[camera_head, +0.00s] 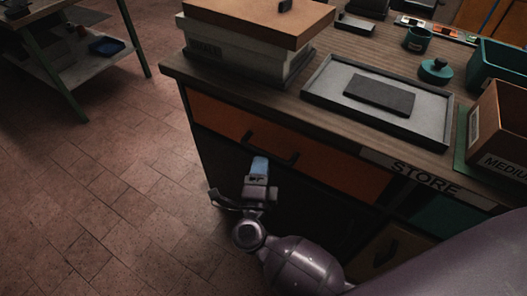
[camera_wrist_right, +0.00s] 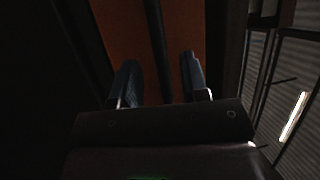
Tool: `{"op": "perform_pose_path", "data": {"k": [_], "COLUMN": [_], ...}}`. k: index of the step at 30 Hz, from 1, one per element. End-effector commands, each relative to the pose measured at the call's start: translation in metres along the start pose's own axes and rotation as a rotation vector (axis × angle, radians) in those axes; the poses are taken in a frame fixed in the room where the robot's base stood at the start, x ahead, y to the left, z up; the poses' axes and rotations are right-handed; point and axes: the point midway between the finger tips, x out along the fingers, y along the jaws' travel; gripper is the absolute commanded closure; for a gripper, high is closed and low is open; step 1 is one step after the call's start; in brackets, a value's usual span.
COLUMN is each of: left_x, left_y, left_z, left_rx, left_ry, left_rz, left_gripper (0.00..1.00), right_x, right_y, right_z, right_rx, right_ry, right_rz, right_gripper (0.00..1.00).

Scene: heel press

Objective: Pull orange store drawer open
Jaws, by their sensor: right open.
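The orange store drawer (camera_head: 340,175) is the wide top-left drawer of the workbench, and its front looks flush with the cabinet. Its dark bar handle (camera_head: 270,150) runs along the front. My right gripper (camera_head: 259,165) is just in front of the handle, low at the drawer's left half. In the right wrist view the gripper (camera_wrist_right: 160,78) is open. The handle (camera_wrist_right: 156,40) lines up with the gap between the two fingers, against the orange front (camera_wrist_right: 124,30). I cannot tell whether the fingers touch it. My left gripper is not in view.
A grey tray (camera_head: 320,90) with a dark block (camera_head: 380,95) lies on the bench top. A brown box (camera_head: 500,130) marked MEDIUM stands at the right. A teal drawer (camera_head: 445,217) and a brown drawer (camera_head: 385,250) are to the right below. The tiled floor (camera_head: 90,200) at left is clear.

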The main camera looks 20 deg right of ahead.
Motion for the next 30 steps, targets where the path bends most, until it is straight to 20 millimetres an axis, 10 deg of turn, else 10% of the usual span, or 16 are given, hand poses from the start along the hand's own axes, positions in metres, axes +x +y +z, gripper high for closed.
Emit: {"op": "perform_pose_path", "data": {"k": [21, 30], "left_x": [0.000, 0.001], "left_y": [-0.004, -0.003], "left_z": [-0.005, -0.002], "left_rx": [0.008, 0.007], "left_ry": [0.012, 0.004], "left_rz": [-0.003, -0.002], "left_gripper": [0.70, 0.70], "right_x": [0.045, 0.045], "right_y": [0.000, 0.000], "right_z": [0.000, 0.000], "right_rx": [-0.001, -0.001], "right_ry": [-0.001, -0.001], "right_rz": [0.000, 0.000], "right_gripper": [0.59, 1.00]}}
